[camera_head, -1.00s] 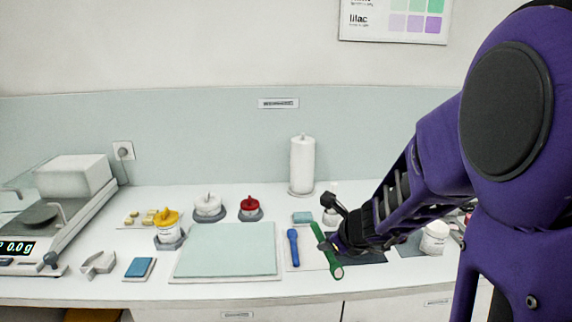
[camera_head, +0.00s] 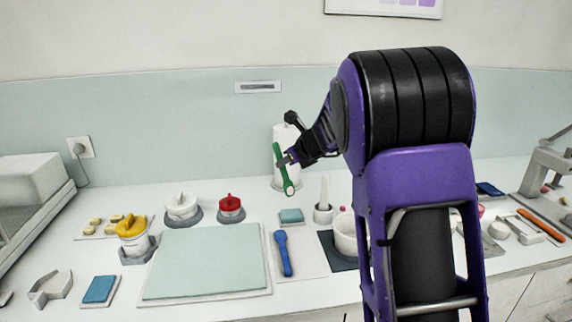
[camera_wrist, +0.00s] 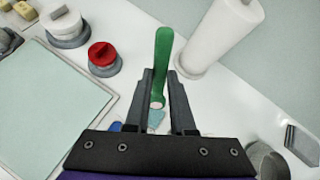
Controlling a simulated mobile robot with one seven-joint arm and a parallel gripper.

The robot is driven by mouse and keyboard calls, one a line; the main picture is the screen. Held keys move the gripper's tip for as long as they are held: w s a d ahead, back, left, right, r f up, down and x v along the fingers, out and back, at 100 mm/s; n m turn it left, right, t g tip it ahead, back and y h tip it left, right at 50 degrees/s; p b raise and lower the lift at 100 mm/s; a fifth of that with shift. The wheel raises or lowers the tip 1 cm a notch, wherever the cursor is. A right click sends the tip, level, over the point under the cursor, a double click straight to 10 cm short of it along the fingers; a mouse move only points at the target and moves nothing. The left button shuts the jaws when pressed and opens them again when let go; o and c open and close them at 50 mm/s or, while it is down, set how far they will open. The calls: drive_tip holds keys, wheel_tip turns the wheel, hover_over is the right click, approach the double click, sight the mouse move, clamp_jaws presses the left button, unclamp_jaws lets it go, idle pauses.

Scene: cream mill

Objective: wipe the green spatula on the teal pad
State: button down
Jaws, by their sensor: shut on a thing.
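The green spatula (camera_head: 278,153) is held in the air in front of the paper roll, tilted, with its rounded, pale-spotted end down. My gripper (camera_head: 286,161) is shut on it. In the wrist view the spatula (camera_wrist: 163,48) runs between the two fingers of my gripper (camera_wrist: 159,76) and extends past them. The small teal pad (camera_head: 291,216) lies on the counter below the spatula, apart from it. In the wrist view the pad (camera_wrist: 155,118) is partly hidden by the spatula's end and the fingers.
A blue spatula (camera_head: 284,254) lies on a pale mat beside the large pale board (camera_head: 205,262). Red-lidded (camera_head: 230,204), white-lidded (camera_head: 182,206) and yellow-lidded (camera_head: 131,226) pots stand at left. The paper roll (camera_head: 284,183) stands behind the pad.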

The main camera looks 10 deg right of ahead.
sight(285, 180)
drive_tip(key=shift+f+b, duration=2.2)
drive_tip(key=shift+f, duration=0.15)
drive_tip(key=shift+f+b, duration=0.3)
drive_tip(key=shift+f, duration=0.3)
drive_tip(key=shift+d, duration=0.6)
drive_tip(key=shift+p, duration=0.5)
idle(2.6)
